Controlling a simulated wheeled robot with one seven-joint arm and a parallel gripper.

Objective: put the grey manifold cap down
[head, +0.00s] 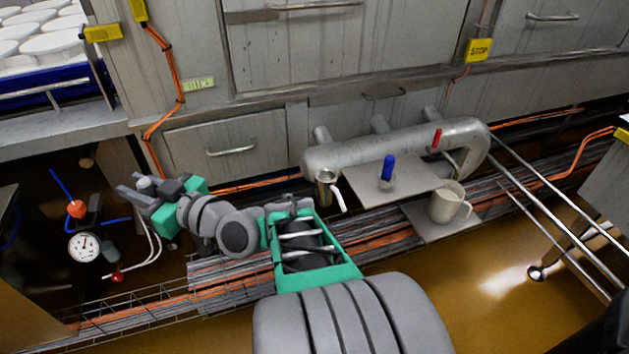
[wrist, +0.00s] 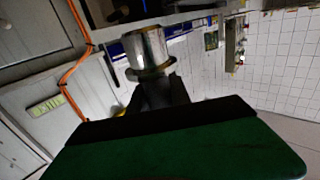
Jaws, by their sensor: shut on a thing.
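My gripper (head: 140,190) is at the left end of my arm in the head view, shut on the grey manifold cap (head: 146,183). The cap shows as a small grey round piece between the fingers. In the wrist view the cap (wrist: 147,47) is a shiny metal cylinder with a wider rim at its lower end, held at the dark fingertips (wrist: 155,92). The cap is held up in the air, well left of the grey pipe manifold (head: 400,143). I cannot tell its exact height.
A pressure gauge (head: 83,247) with hoses is left of my gripper. Cable trays (head: 210,285) run below. A drawer cabinet (head: 225,150) stands behind.

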